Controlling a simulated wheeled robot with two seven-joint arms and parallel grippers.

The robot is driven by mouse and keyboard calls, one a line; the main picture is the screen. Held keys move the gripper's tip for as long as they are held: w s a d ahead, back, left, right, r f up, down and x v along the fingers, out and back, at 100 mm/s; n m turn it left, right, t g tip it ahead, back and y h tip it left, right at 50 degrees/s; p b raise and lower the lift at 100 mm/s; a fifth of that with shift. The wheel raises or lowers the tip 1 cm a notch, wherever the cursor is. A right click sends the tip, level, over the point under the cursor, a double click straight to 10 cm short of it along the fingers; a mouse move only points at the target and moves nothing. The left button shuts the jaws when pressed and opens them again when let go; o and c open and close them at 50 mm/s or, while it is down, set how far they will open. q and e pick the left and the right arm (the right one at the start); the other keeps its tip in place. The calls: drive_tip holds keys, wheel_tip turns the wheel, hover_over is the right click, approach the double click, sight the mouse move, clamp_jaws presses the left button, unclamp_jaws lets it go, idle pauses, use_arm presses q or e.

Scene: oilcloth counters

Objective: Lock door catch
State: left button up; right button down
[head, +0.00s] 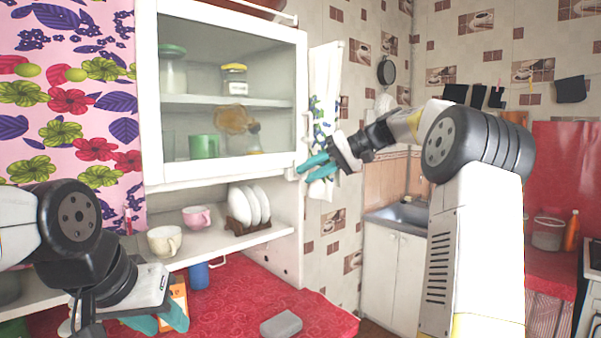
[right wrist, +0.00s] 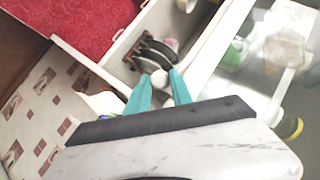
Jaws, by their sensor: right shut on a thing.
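The white cabinet (head: 151,120) has a glass-front door (head: 228,175) that looks closed in the head view. The small white catch (right wrist: 160,78) sits at the door's lower right corner, between my right fingertips in the right wrist view. My right gripper (head: 312,166) reaches that corner from the right. It also shows in the right wrist view (right wrist: 158,84), its teal fingers shut on the catch. The catch's turn is hard to make out. My left gripper (head: 160,320) hangs low at the left, its teal fingers apart and seemingly empty, clear of the cabinet door.
Under the door, an open shelf (head: 215,240) holds a cream cup (head: 164,241), a pink cup (head: 197,217) and a plate rack (head: 238,226). A grey block (head: 281,324) lies on the red cloth (head: 245,290). A towel (head: 325,90) hangs beside the cabinet.

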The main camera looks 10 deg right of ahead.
idle(0.3)
drive_tip(key=c, duration=1.1)
unclamp_jaws()
drive_tip(key=shift+c, duration=0.2)
drive_tip(key=v, duration=0.7)
drive_tip(key=shift+d+r, duration=0.15)
drive_tip(key=shift+d, duration=0.2)
drive_tip(key=shift+s, duration=0.1)
